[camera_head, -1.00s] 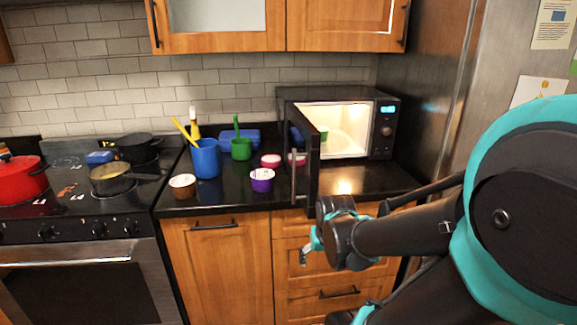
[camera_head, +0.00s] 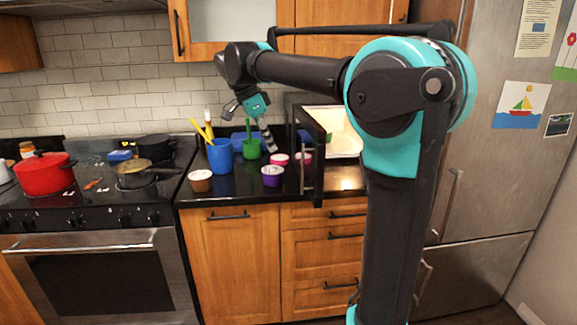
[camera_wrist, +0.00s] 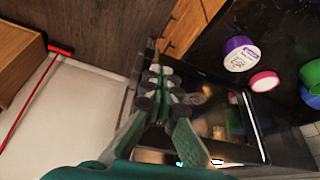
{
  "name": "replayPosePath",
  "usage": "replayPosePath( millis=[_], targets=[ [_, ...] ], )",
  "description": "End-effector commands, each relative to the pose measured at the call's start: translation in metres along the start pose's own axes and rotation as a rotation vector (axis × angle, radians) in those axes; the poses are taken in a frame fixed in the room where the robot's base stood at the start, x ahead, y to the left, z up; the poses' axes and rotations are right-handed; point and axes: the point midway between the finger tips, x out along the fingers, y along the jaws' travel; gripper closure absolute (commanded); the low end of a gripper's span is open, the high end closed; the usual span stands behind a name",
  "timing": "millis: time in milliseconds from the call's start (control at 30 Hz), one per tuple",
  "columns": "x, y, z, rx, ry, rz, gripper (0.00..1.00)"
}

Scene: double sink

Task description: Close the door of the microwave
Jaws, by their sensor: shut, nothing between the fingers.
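The microwave (camera_head: 297,98) stands on the counter with its lit interior facing me, partly hidden by my arm. Its dark door (camera_head: 313,150) is swung wide open, projecting toward the counter's front edge. My gripper (camera_head: 270,143) is above the counter, left of the door, pointing down beside the green cup in the picture. In the wrist view my gripper (camera_wrist: 166,74) is shut and empty, with the door (camera_wrist: 240,125) to its right. I cannot tell whether the fingers touch the door.
Left of the door stand a blue cup (camera_head: 220,155) with utensils, a green cup (camera_head: 251,149), a purple tub (camera_head: 272,176), a pink-lidded tub (camera_head: 279,159) and a brown-topped tub (camera_head: 200,181). The fridge (camera_head: 500,170) is at the right, the stove (camera_head: 90,200) at the left.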

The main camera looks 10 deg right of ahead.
Motion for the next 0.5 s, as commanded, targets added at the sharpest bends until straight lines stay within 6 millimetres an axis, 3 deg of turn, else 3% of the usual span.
replayPosePath(
  millis=[167, 500],
  targets=[
    [0.018, 0.000, 0.000, 0.004, 0.000, 0.001, 1.00],
    [0.085, 0.000, 0.000, 0.003, -0.001, 0.000, 1.00]
  ],
)
